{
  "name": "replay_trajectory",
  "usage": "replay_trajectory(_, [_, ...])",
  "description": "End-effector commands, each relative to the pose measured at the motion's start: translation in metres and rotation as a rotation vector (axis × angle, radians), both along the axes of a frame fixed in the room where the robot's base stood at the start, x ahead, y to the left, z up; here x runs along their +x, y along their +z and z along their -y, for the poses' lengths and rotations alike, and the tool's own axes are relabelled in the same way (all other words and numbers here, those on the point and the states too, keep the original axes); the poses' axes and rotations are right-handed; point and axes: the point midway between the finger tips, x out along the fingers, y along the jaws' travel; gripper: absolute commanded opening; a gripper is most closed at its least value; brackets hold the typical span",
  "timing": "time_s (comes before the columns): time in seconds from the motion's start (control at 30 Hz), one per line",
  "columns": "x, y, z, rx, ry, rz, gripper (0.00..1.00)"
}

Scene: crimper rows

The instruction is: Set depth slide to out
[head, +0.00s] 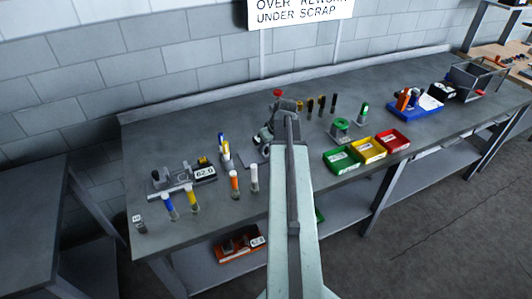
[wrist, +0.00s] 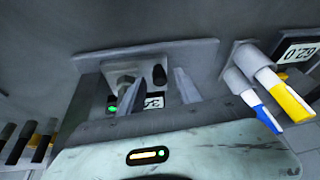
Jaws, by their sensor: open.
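A bench device (wrist: 92,92) stands in front of my gripper in the wrist view. I cannot tell for sure which part is the depth slide. My gripper (wrist: 158,93) is open, its fingers on either side of the plate, with the black knob beyond and between them. Contact cannot be told. In the head view the device (head: 265,133), with a red knob (head: 278,93), is largely hidden by my arm.
Left on the bench is a fixture with a 62.0 plate (head: 205,173), near several coloured-handled tools. On the right are green (head: 341,160), yellow (head: 368,150) and red (head: 393,140) bins and a blue tray (head: 415,108). The bench's back strip is clear.

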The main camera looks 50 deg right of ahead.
Motion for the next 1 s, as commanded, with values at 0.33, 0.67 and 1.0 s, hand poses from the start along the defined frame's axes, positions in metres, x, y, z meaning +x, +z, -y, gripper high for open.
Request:
replay_trajectory(0.33, [0.0005, 0.0014, -0.0008, 0.000, 0.001, 0.000, 0.00])
replay_trajectory(0.67, [0.0007, 0.0013, -0.0012, 0.000, 0.002, 0.000, 0.00])
replay_trajectory(1.0, [0.0010, 0.0012, -0.0017, 0.000, 0.002, -0.001, 0.00])
